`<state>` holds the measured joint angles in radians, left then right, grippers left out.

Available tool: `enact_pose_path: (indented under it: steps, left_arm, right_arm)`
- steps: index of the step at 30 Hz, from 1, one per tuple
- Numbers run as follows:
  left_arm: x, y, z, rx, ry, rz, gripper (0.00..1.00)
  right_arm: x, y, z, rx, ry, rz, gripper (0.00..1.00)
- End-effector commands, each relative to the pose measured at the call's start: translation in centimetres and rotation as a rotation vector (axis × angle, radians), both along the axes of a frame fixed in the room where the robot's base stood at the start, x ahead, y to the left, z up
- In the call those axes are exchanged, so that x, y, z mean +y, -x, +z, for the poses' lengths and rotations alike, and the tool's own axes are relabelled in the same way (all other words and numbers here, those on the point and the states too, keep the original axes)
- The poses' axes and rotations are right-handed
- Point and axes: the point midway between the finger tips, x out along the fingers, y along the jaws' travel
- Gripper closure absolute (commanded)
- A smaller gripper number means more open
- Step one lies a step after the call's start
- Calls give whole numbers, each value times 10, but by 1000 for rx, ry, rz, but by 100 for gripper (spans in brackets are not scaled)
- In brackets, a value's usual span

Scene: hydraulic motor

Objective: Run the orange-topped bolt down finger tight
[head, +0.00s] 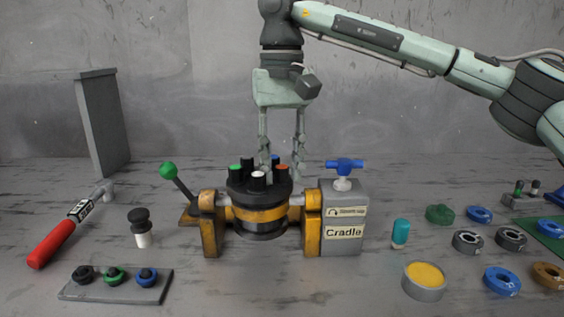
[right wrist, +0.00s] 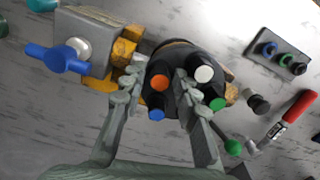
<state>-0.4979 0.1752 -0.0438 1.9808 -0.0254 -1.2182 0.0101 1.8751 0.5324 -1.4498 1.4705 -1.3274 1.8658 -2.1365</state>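The orange-topped bolt (head: 282,168) stands in the top of the black motor (head: 257,187), at the right of the ring of bolts in the head view. It also shows in the right wrist view (right wrist: 159,83). My right gripper (head: 281,168) points straight down at the motor's back right. Its two fingers are spread and nothing is gripped between them. In the right wrist view (right wrist: 156,80) the orange and blue tops (right wrist: 157,114) appear between the fingers. Whether the fingertips touch any bolt is unclear. My left gripper is out of view.
The motor sits in a yellow cradle with a grey block (head: 342,215) and blue handle (head: 344,164) at right. A green-knobbed lever (head: 169,170) rises at left. White (head: 258,179) and green (head: 235,171) bolt tops stand close by. A red-handled tool (head: 62,230) lies far left.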

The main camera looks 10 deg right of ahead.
Motion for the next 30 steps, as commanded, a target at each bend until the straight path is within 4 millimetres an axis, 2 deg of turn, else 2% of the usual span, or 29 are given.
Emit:
enact_pose_path:
  steps: [25, 30]
  left_arm:
    - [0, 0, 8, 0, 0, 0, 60]
    - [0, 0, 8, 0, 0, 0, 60]
  right_arm:
    - [0, 0, 4, -1, 0, 0, 70]
    - [0, 0, 4, 0, 0, 0, 91]
